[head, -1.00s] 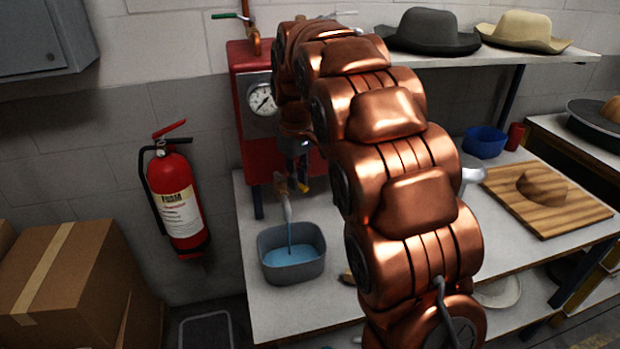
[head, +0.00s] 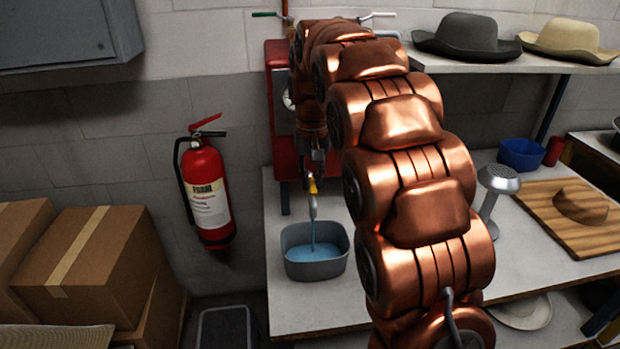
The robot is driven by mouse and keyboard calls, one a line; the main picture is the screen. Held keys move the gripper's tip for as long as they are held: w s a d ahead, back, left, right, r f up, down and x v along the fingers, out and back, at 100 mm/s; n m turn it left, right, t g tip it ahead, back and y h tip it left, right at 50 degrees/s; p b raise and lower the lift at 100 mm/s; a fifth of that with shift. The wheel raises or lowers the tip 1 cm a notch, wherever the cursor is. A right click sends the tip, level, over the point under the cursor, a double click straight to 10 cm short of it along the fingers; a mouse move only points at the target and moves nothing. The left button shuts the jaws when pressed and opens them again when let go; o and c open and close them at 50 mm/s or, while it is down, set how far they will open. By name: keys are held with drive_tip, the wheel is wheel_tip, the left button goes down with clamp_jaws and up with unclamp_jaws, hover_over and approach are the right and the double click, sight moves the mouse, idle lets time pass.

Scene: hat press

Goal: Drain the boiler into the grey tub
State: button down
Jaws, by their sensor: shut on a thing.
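The red boiler (head: 281,110) stands against the wall at the back of the bench, mostly hidden behind my arm. A drain tap (head: 313,207) with a yellow handle (head: 312,186) hangs below its front. Water runs in a thin stream from the tap into the grey tub (head: 316,272), which sits on the bench directly underneath with blue water in it. My gripper (head: 315,172) points down at the tap and is shut on the yellow handle. The fingertips are small and dark here, and the exact contact is hard to see.
To the right on the bench (head: 310,312) are a grey metal stand (head: 492,195), a wooden board (head: 540,225) and a blue bowl (head: 521,154). Hats (head: 466,38) lie on the shelf above.

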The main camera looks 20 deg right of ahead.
sight(312, 183)
idle(0.3)
drive_tip(key=c, duration=1.1)
unclamp_jaws()
drive_tip(key=shift+w+r, duration=0.1)
drive_tip(key=shift+r, duration=3.6)
drive_tip(key=shift+s, duration=0.2)
drive_tip(key=s+a+f+n+p, duration=0.1)
drive_tip(key=s+f, duration=0.3)
drive_tip(key=s, duration=0.8)
drive_tip(key=s+a+f+n+g+p, duration=0.1)
drive_tip(key=s+a+f, duration=0.2)
drive_tip(key=s, duration=0.9)
drive_tip(key=s+a+f+p, duration=0.1)
drive_tip(key=s+a+f, duration=0.2)
drive_tip(key=s, duration=0.9)
drive_tip(key=shift+s+f+n+g, duration=0.2)
drive_tip(key=shift+f+n+g, duration=0.2)
drive_tip(key=shift+f, duration=0.55)
